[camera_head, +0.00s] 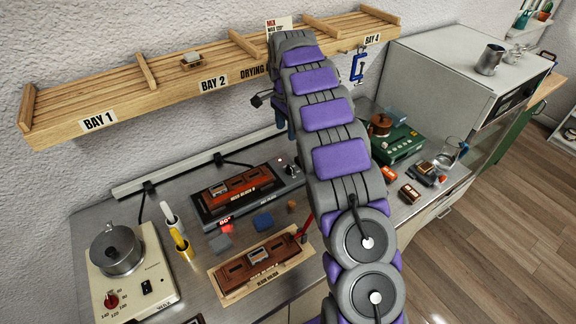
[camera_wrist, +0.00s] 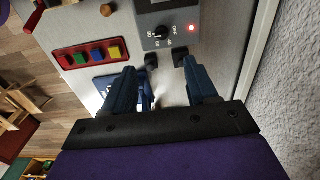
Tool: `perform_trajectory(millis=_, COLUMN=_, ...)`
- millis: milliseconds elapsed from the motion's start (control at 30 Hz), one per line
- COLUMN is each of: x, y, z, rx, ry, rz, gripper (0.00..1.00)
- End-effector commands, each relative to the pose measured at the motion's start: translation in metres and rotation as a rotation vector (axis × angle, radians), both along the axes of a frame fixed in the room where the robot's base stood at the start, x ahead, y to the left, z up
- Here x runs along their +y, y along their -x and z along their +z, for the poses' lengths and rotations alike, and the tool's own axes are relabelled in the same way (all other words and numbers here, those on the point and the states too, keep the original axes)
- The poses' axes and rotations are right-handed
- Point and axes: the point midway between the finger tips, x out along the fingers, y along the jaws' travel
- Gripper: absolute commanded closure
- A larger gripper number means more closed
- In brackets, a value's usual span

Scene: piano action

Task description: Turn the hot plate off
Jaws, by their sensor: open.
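The hot plate (camera_head: 208,219) is a dark grey slab on the metal bench, with a reddish-brown block on top. Its right end carries a small dial and a red light, partly beside my arm in the head view. In the wrist view, a grey control panel (camera_wrist: 177,12) shows a black knob (camera_wrist: 160,33) with markings around it and a lit red light (camera_wrist: 191,28). My gripper (camera_wrist: 163,72) is open and empty. Its two blue fingers point at the panel, just short of the knob and apart from it. My arm mostly hides the gripper in the head view.
A wax pot (camera_head: 117,250) with a red dial stands at left. A second block (camera_head: 262,268) lies on a wooden board in front. A wooden shelf (camera_head: 190,75) runs along the wall above. A red tray (camera_wrist: 66,63) with coloured pieces sits left of the panel.

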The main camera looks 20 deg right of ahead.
Motion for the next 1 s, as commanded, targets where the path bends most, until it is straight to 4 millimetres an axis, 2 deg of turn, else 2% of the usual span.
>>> perform_trajectory(millis=233, x=-0.013, y=-0.006, z=-0.015, rx=-0.002, ry=-0.015, rz=-0.028, gripper=0.42)
perform_trajectory(millis=367, x=-0.013, y=-0.005, z=-0.033, rx=0.000, ry=-0.015, rz=-0.028, gripper=0.42)
perform_trajectory(millis=667, x=-0.004, y=-0.005, z=-0.092, rx=-0.001, ry=-0.007, rz=-0.027, gripper=0.42)
perform_trajectory(millis=1000, x=-0.011, y=-0.004, z=-0.156, rx=0.002, ry=-0.015, rz=-0.028, gripper=0.42)
